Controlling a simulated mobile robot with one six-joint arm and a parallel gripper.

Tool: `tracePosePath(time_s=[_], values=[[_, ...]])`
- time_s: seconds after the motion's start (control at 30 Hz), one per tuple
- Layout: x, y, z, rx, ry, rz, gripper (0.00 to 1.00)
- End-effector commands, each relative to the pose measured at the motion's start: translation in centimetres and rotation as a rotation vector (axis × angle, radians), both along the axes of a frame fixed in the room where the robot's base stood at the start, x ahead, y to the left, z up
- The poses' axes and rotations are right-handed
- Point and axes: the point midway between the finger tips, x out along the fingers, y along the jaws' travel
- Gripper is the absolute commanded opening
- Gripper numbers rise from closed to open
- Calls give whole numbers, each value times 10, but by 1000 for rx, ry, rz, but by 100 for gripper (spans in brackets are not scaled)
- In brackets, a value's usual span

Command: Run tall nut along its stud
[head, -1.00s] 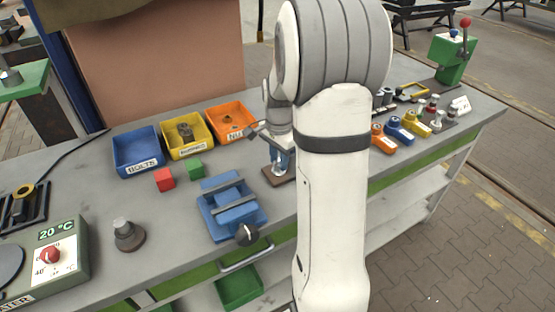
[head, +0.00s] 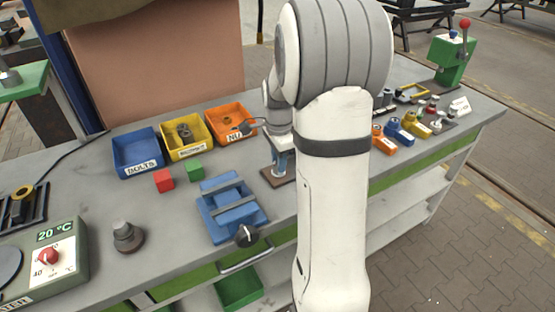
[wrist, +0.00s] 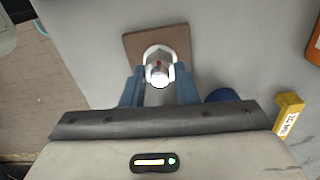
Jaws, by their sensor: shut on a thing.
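The tall nut (wrist: 151,53) is a pale metal piece between the fingertips, over a brown base plate (wrist: 134,43) in the wrist view. A small red mark and a bright round end show at its middle; I cannot clearly separate stud from nut. My gripper (wrist: 159,76) has its blue fingers shut on the nut, one on each side. In the head view the base plate (head: 272,177) lies on the bench and my gripper (head: 281,160) points down over it. My arm hides part of the plate, and the nut is too small to make out there.
Blue (head: 139,165), yellow (head: 187,153) and orange (head: 236,136) bins stand at the back left. A blue vise (head: 216,215) is front left of the plate, with red (head: 163,181) and green (head: 194,170) cubes behind it. Several coloured blocks stand at the right.

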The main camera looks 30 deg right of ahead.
Motion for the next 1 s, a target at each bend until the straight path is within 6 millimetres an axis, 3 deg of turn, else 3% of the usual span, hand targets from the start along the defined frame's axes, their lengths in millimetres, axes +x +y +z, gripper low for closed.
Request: tracePosePath(time_s=[0.07,0.1,0.37,0.67,1.0], values=[[3,0,4,-3,-11,1,4],[3,0,4,-3,-11,1,28],[2,0,2,-1,-5,1,49],[1,0,5,-1,-3,1,49],[1,0,59,-1,-7,1,49]])
